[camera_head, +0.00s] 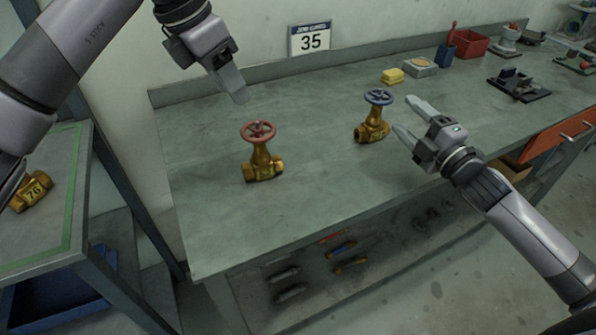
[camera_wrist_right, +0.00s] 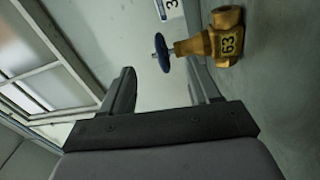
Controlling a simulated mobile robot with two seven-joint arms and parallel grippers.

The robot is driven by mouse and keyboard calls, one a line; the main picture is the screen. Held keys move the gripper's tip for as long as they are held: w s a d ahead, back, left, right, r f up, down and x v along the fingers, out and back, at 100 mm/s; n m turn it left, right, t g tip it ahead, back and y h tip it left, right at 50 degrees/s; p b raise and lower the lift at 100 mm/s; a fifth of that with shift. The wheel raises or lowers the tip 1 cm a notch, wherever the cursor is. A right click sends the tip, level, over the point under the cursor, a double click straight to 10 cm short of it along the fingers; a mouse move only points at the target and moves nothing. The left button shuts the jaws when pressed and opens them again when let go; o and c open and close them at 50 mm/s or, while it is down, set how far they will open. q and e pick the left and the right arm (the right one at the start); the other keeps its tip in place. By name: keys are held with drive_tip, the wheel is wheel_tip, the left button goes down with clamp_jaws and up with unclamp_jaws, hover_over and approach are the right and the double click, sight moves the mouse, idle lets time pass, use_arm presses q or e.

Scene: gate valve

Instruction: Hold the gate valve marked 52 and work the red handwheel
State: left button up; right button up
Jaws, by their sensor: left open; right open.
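The brass gate valve (camera_head: 264,167) with the red handwheel (camera_head: 258,131) stands upright on the left part of the workbench. It carries a yellow label whose number is hard to read. My left gripper (camera_head: 238,92) is open and empty, above and behind the red handwheel, apart from it. My right gripper (camera_head: 407,118) is open and empty, just right of a second brass valve (camera_head: 371,129) with a blue handwheel (camera_head: 379,97). In the right wrist view this second valve (camera_wrist_right: 211,46) is marked 63 and lies beyond the open fingers, untouched.
The workbench (camera_head: 215,215) is clear around both valves. A valve marked 76 (camera_head: 31,190) lies on the side table at left. A sign 35 (camera_head: 310,40) is behind.

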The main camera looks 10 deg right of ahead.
sight(264, 153)
drive_tip(key=a+f+n, duration=0.1)
drive_tip(key=a+n, duration=0.3)
drive_tip(key=s+a+f+n+g+y, duration=0.1)
drive_tip(key=a+n, duration=0.3)
drive_tip(key=a, duration=0.1)
drive_tip(key=s+a+f+n+g+y, duration=0.1)
drive_tip(key=a+n, duration=0.2)
drive_tip(key=a, duration=0.2)
drive_tip(key=shift+s+a+n, duration=0.1)
drive_tip(key=shift+s+n, duration=0.05)
drive_tip(key=shift+n, duration=0.25)
drive_tip(key=s+a+n, duration=0.1)
drive_tip(key=a+n, duration=0.2)
drive_tip(key=s+a+n+g+y, duration=0.1)
drive_tip(key=s+a+n, duration=0.1)
drive_tip(key=a+n, duration=0.1)
drive_tip(key=s+a+n+y, duration=0.1)
drive_tip(key=s+a+n, duration=0.1)
drive_tip(key=a+n, duration=0.2)
drive_tip(key=shift+f+n, duration=0.3)
drive_tip(key=shift+f, duration=0.1)
drive_tip(key=shift+a, duration=0.25)
drive_tip(key=shift+w+a, duration=0.25)
drive_tip(key=shift+w, duration=0.05)
drive_tip(key=shift+x, duration=3)
